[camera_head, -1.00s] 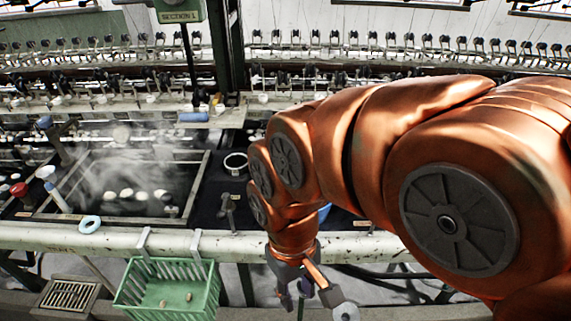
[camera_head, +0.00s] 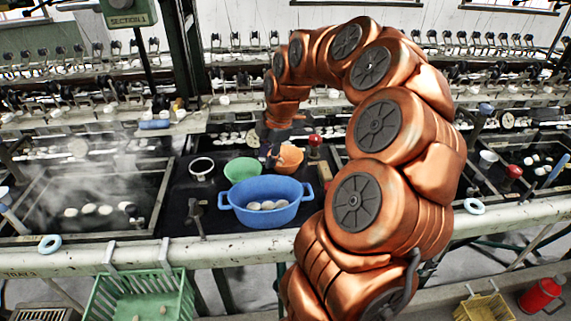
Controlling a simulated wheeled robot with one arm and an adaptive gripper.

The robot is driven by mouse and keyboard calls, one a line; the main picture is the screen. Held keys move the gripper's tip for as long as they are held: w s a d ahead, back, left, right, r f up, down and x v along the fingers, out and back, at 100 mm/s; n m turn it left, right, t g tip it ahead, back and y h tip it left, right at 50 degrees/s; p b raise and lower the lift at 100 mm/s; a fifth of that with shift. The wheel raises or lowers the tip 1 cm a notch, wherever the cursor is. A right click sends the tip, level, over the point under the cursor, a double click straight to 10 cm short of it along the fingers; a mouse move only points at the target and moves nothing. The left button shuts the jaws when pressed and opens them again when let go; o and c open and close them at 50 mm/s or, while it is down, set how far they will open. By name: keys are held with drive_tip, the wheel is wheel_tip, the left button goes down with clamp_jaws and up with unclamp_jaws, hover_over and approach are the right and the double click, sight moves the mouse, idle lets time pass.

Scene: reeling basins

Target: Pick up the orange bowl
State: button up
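The orange bowl (camera_head: 289,159) sits on the dark counter between the basins, behind the blue tub and right of a green bowl. My gripper (camera_head: 273,156) points down at the bowl's left rim, with its fingers at or very near the rim. The fingers are small and partly merge with the bowl, so I cannot tell whether they are open or closed on it. The bowl looks upright and at counter level.
A blue two-handled tub (camera_head: 266,216) with several white cocoons stands in front. A green bowl (camera_head: 243,170) and a white-rimmed cup (camera_head: 202,167) stand to the left. A red-topped valve (camera_head: 315,146) is close on the right. Water basins (camera_head: 150,226) flank the counter.

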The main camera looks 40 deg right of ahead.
drive_tip(key=d+f+n, duration=0.2)
drive_tip(key=d+f, duration=0.2)
drive_tip(key=d, duration=0.8)
drive_tip(key=shift+h, duration=0.4)
drive_tip(key=shift+s+p+x, duration=0.15)
drive_tip(key=shift+p+x, duration=0.5)
drive_tip(key=shift+x, duration=1.2)
drive_tip(key=shift+s+p+x, duration=0.15)
drive_tip(key=shift+p+x, duration=0.45)
drive_tip(key=shift+x, duration=1.2)
clamp_jaws()
